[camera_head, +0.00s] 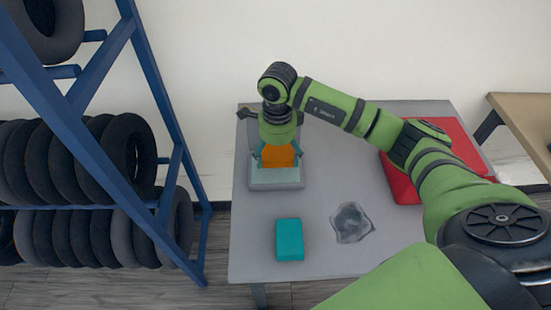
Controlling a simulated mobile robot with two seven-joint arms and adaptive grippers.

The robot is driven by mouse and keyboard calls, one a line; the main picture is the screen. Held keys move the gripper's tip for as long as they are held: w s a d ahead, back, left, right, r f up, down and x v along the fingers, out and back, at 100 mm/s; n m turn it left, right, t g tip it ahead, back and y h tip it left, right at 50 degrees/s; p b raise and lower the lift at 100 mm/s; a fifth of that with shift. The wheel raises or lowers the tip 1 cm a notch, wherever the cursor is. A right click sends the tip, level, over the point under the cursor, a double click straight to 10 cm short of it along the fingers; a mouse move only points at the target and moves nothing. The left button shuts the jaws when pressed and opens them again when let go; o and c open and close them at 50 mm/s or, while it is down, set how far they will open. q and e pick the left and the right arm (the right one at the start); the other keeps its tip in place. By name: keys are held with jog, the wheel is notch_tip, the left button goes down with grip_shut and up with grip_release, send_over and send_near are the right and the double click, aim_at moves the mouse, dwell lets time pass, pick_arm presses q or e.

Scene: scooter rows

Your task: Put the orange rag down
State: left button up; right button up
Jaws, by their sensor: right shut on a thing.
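The orange rag (280,157) is between the fingers of my right gripper (278,154), which points down and is shut on it. The rag is above or inside a grey tray (275,180) near the table's far left corner. Whether the rag touches the tray's floor I cannot tell. The gripper hides part of the rag and the back of the tray. My left gripper is out of view.
On the grey table (330,262) are a teal block (289,240), a crumpled grey cloth-like piece (351,222) and a red flat item (462,143) partly behind my arm. A blue rack (150,85) with several black tyres (128,155) stands left. A wooden table (525,115) stands right.

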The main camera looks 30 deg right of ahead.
aim_at(276, 163)
jog(key=shift+w+a+f, duration=0.1)
jog(key=shift+w+f, duration=0.05)
jog(key=shift+w, duration=0.1)
notch_tip(276, 163, down, 4)
jog(key=shift+r+p, duration=0.1)
jog(key=shift+p, duration=0.65)
jog(key=shift+f, duration=0.25)
jog(key=shift+f+b, duration=0.15)
jog(key=shift+b, duration=0.2)
jog(key=o, duration=0.8)
